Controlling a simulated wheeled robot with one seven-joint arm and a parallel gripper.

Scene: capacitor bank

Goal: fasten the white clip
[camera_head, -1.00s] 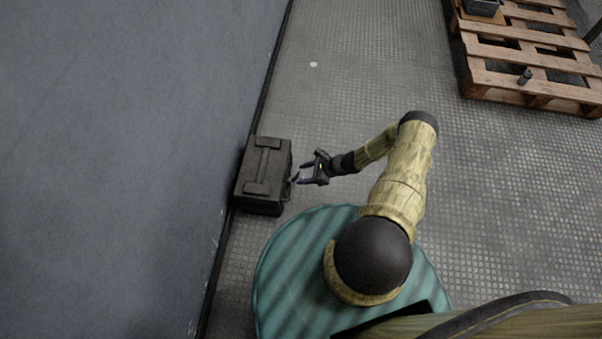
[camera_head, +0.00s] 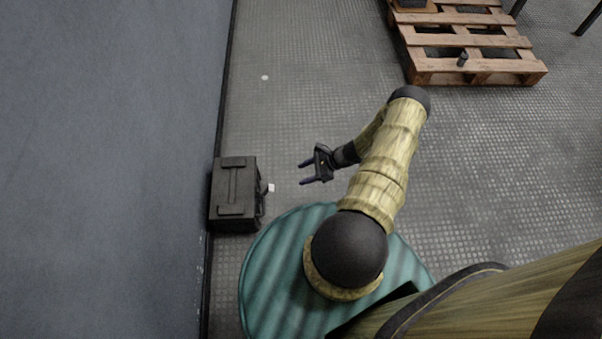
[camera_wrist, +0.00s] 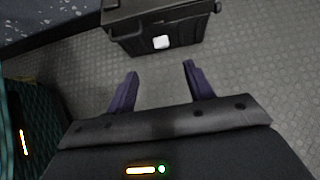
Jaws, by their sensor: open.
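The white clip (camera_head: 271,188) is a small white square on the right side of a black case (camera_head: 233,206). I cannot tell whether the clip is latched. My gripper (camera_head: 302,174) is open and empty, to the right of the case and apart from it, with its fingers pointing at it. In the wrist view my gripper's fingers (camera_wrist: 160,75) spread below the clip, with bare floor between.
The case stands on the floor against a grey wall (camera_head: 110,150). A wooden pallet (camera_head: 470,45) with a small dark cylinder (camera_head: 462,60) on it lies at the upper right. A small white disc (camera_head: 265,78) is on the floor.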

